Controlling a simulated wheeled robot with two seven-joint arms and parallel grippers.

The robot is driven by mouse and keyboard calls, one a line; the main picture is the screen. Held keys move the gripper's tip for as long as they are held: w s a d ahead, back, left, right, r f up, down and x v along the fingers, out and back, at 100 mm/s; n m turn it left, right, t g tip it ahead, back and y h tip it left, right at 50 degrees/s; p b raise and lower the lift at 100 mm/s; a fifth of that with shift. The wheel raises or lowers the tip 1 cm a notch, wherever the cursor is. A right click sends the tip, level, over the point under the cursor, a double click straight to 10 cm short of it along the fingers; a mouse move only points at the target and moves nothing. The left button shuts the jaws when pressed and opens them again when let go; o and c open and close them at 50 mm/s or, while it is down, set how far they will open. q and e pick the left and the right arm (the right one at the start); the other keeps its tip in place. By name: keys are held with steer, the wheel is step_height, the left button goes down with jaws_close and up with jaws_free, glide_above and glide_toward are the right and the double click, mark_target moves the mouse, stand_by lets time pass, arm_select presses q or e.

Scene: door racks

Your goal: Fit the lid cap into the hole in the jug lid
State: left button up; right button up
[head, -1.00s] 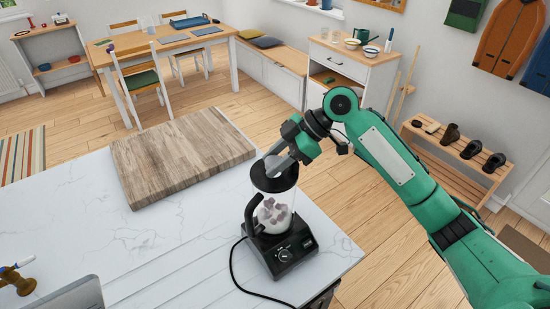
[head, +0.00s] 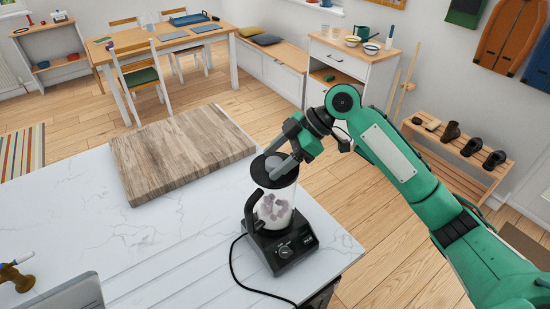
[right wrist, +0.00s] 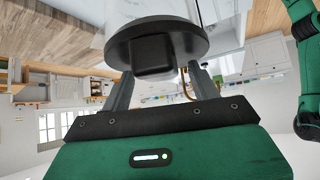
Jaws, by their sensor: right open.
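The blender jug (head: 275,207) is clear, holds pale and purplish chunks, and stands upright on its black base (head: 280,246). Its round black lid (head: 263,181) is on top and also shows in the right wrist view (right wrist: 190,38). The lid cap (head: 275,162) looks grey from above and sits at the lid's middle; its hole is hidden. A dark block, apparently the cap (right wrist: 152,55), stands out from the lid in the right wrist view. My right gripper (head: 276,168) is open, its fingers on either side of the cap. My left gripper is out of view.
A wooden board (head: 182,152) lies behind the blender on the white marble worktop (head: 165,240). A black cord runs from the base along the worktop. The worktop's right edge is close to the base. The worktop left of the blender is largely clear.

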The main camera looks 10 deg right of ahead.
steer(key=b+v, duration=0.4)
steer(key=v, duration=0.9)
steer(key=shift+d+r, duration=0.15)
steer(key=shift+w, duration=0.1)
